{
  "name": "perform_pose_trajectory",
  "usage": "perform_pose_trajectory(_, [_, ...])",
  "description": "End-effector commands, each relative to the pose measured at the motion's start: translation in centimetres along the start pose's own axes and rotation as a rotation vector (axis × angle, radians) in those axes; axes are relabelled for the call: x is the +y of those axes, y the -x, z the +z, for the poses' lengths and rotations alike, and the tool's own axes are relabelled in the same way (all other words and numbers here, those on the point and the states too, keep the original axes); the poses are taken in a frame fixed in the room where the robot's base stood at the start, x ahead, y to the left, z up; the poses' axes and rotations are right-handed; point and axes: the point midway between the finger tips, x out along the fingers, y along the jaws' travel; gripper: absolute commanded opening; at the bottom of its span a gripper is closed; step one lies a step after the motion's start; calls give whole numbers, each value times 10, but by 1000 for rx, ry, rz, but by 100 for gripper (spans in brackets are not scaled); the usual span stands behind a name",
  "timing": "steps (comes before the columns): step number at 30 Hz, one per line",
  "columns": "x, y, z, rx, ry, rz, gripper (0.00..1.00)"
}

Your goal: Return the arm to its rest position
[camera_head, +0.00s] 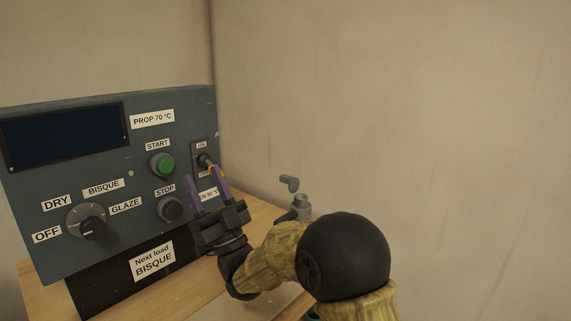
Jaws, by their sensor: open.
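My gripper (200,174) is open, its two purple fingers apart and pointing at the lower right of the blue-grey control panel. Nothing shows between the fingers. The right fingertip is close to the toggle switch (206,160), which has an ON label above it; I cannot tell whether they touch. The label below the switch is partly hidden by the finger. My arm (268,258), with yellowish links and a black joint, reaches in from the lower right.
The control panel (65,185) carries a dark display (62,137), a green START button (162,164), a dark STOP button (170,208) and a rotary dial (86,221). A grey tap-like fitting (301,203) stands behind my arm. Bare wall fills the right; the wooden top (262,213) is partly hidden.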

Motion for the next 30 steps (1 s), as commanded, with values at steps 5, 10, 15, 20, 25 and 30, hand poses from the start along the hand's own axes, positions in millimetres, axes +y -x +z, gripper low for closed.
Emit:
perform_pose_trajectory(5, [12,3,6,-79,27,26,47])
perform_pose_trajectory(10, [26,8,14,-178,56,58,47])
perform_pose_trajectory(15, [44,20,24,-316,92,104,47])
perform_pose_trajectory(20, [68,43,36,-506,135,175,47])
perform_pose_trajectory(25, [104,93,42,-787,182,294,47])
perform_pose_trajectory(30, [134,160,35,-1075,207,432,47])
